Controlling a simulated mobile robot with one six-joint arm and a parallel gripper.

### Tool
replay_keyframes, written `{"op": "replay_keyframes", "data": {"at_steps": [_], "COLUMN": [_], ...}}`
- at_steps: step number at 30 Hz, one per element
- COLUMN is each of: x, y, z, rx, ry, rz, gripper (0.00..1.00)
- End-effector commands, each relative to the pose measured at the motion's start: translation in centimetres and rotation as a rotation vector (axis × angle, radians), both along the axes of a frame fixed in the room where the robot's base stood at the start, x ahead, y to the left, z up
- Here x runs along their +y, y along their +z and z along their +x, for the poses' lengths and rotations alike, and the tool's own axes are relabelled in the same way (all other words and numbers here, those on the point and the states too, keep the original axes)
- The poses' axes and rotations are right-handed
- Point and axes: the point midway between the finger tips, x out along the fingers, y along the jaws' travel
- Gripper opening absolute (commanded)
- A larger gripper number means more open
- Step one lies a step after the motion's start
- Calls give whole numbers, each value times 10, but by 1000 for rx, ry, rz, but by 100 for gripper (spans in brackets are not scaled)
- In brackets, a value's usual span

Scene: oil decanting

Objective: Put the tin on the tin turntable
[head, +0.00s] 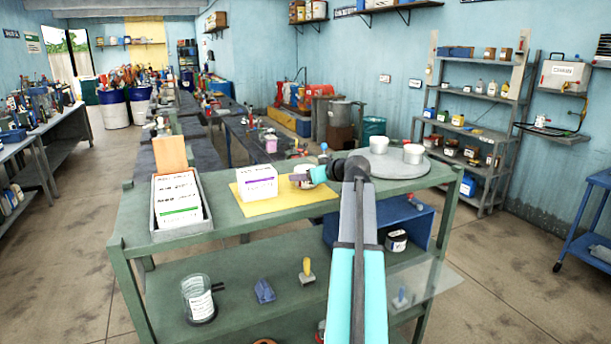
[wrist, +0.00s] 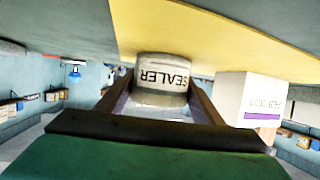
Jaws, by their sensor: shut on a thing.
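The tin, labelled SEALER, is between my gripper's fingers in the wrist view (wrist: 162,76), which shows the scene upside down. My gripper (wrist: 160,92) is shut on the tin's sides. In the head view my gripper (head: 306,177) is at the right end of the yellow mat, and my arm partly hides the tin. I cannot tell whether the tin touches the mat or hangs just above it. The tin turntable (head: 398,167) is a round grey disc at the bench's right end, to the right of my gripper. Two white tins (head: 378,145) (head: 413,154) stand on it.
A white box (head: 257,182) with a purple stripe stands on the yellow mat (head: 290,204), left of my gripper. The turntable's front left part is clear.

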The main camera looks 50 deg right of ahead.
Motion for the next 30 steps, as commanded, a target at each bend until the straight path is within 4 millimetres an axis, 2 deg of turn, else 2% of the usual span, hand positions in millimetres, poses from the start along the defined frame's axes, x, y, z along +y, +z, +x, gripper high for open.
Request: {"op": "replay_keyframes", "data": {"at_steps": [3,4,6,7,22,30], "x": [0,0,0,0,1,7], "y": [-2,-2,-2,-2,2,11], "z": [0,0,0,0,0,-31], "rx": [-1,0,0,0,0,-1], "ry": [0,0,1,1,1,1], "rz": [0,0,0,0,0,-2], "gripper": [30,66,78,80,80,80]}}
